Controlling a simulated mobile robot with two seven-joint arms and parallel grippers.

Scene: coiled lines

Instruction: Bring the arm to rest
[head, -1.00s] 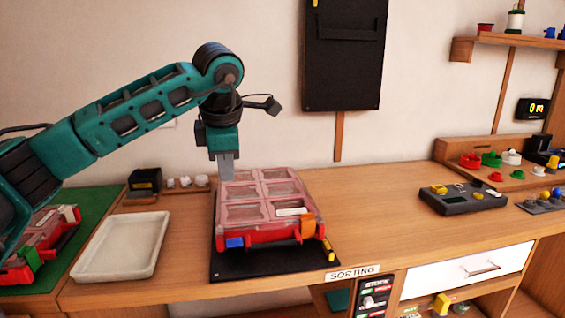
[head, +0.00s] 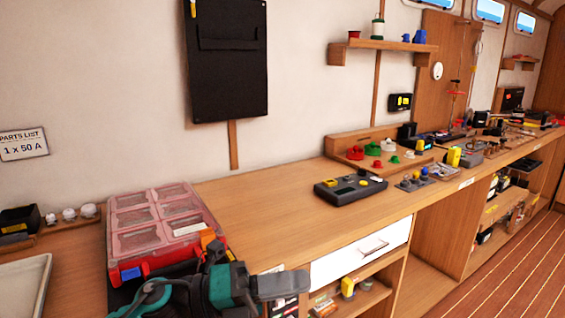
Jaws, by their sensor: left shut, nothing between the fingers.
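My left arm is folded low at the bottom of the head view, in teal and black. My left gripper (head: 294,284) points to the right, its grey fingers shut with nothing between them. It shows in front of the bench's front edge, right of the red sorting case (head: 139,241). The arm covers the case's lower right corner and most of the black mat under it. The case has a clear, closed lid with several compartments. My right gripper is not in view.
A white tray (head: 22,284) lies at the lower left. A white drawer (head: 360,252) is below. Colored knobs (head: 373,149) sit on a wooden stand behind.

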